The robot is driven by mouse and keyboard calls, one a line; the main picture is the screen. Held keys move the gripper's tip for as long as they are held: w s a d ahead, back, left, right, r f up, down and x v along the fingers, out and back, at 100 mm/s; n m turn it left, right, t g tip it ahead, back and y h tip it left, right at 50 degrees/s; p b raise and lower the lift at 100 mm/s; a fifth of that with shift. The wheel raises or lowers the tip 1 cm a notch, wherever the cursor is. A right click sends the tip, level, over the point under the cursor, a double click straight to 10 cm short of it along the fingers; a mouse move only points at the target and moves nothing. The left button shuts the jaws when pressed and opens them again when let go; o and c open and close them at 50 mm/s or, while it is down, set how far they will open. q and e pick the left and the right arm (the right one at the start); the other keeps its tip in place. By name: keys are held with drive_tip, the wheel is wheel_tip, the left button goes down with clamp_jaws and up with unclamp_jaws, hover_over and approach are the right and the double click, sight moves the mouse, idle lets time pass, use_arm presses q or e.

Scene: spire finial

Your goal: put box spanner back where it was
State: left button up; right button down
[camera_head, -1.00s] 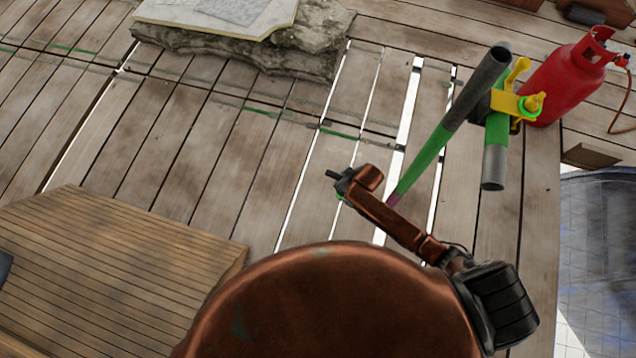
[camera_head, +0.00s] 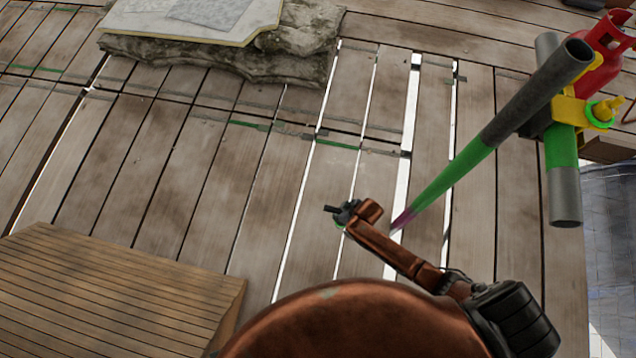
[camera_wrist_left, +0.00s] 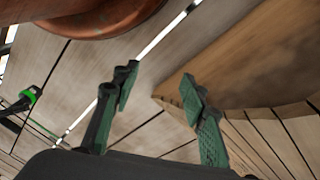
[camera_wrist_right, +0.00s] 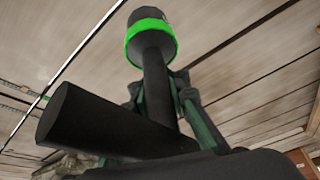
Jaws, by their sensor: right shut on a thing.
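In the right wrist view my right gripper (camera_wrist_right: 165,95) is shut around the black shaft of the box spanner (camera_wrist_right: 157,85). A wider black end with a bright green band sits at the far end of the shaft. A thick black cylinder crosses low at the left of it; I cannot tell whether it is one piece with the shaft. In the left wrist view my left gripper (camera_wrist_left: 160,82) is open and empty above the deck. A black piece with a green band shows at the left edge there, partly cut off. Neither set of fingers can be made out clearly in the head view.
A dark pole (camera_head: 465,165) with a green section rises from the plank deck (camera_head: 280,180). A second tube (camera_head: 564,195) with a yellow clamp (camera_head: 590,112) is beside it, near a red gas bottle (camera_head: 602,60). A stone slab (camera_head: 230,65) lies at the back. A wooden platform (camera_head: 110,300) is front left.

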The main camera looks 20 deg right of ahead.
drive_tip(key=w+a+f+b, duration=0.1)
drive_tip(key=w+f+b, duration=0.1)
drive_tip(key=f+b, duration=0.1)
drive_tip(key=w+a+f+b, duration=0.2)
drive_tip(key=f+b, duration=0.1)
drive_tip(key=f, duration=0.1)
drive_tip(key=w+a+f+b, duration=0.2)
drive_tip(key=f+b, duration=0.1)
drive_tip(key=shift+w+a+f, duration=0.15)
drive_tip(key=shift+w+f, duration=0.05)
drive_tip(key=shift+w, duration=0.15)
use_arm(q)
drive_tip(key=w+d+f+t, duration=0.2)
drive_tip(key=w+f+t, duration=0.1)
drive_tip(key=f, duration=0.4)
drive_tip(key=w+d+f+t+h, duration=0.1)
drive_tip(key=w+d+f+t, duration=0.1)
drive_tip(key=w+f+t, duration=0.2)
wheel_tip(320, 180, down, 4)
drive_tip(key=shift+w+d+r+h, duration=0.15)
drive_tip(key=shift+w+d+h, duration=0.2)
drive_tip(key=shift+w, duration=0.3)
use_arm(e)
drive_tip(key=shift+r, duration=0.1)
drive_tip(key=c, duration=2.4)
unclamp_jaws()
drive_tip(key=shift+f, duration=0.2)
drive_tip(key=o, duration=0.6)
drive_tip(key=shift+c, duration=0.2)
